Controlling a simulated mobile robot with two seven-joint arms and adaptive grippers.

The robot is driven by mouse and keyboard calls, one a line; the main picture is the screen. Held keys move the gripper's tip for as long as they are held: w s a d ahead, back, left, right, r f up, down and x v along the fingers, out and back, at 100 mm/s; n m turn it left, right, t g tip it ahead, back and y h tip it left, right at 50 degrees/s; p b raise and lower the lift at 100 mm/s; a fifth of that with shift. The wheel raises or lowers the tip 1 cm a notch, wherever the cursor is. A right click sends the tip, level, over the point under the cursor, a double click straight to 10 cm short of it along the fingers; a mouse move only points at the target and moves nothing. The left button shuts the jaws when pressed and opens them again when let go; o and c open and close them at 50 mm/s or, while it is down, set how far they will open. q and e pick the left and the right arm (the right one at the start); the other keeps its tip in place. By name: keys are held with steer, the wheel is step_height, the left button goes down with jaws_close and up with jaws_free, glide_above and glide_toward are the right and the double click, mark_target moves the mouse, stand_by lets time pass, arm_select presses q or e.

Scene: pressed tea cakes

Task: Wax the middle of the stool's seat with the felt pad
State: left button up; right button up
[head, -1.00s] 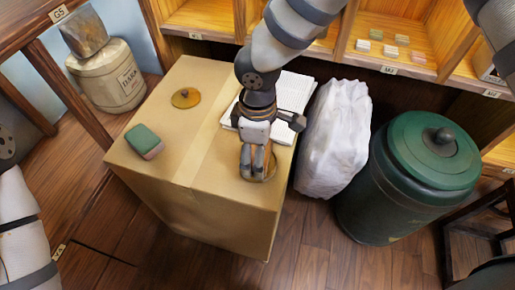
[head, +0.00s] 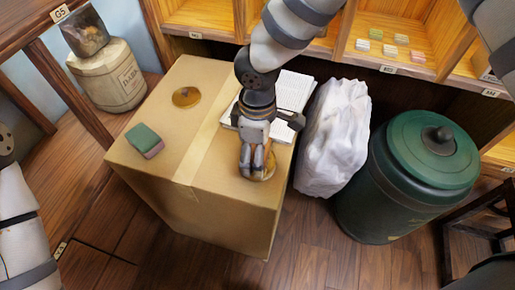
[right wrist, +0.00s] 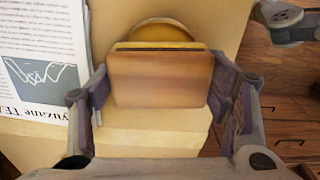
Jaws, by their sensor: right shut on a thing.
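My right gripper (head: 257,170) is shut on a small wooden block, which I take to be the felt pad (right wrist: 160,80); it fills the space between the fingers in the right wrist view. A thin yellow and dark layer shows along its far edge. Just beyond and partly behind it is a round amber dish (right wrist: 162,30), on the near right part of the cardboard box (head: 185,215). I cannot tell whether the block touches the dish. No stool seat shows clearly. My left gripper is out of view.
The box also bears a green and pink block (head: 143,139), an amber disc (head: 186,96) and printed paper (head: 291,92). A white bag (head: 333,140) and a green lidded bin (head: 405,190) stand to the right. A dark wooden frame (head: 447,226) shows at lower right.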

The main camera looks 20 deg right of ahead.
steer(key=shift+s, duration=0.1)
step_height(320, 180, up, 6)
steer(key=shift+f+p, duration=0.2)
steer(key=shift+p, duration=0.8)
steer(key=shift+r, duration=0.65)
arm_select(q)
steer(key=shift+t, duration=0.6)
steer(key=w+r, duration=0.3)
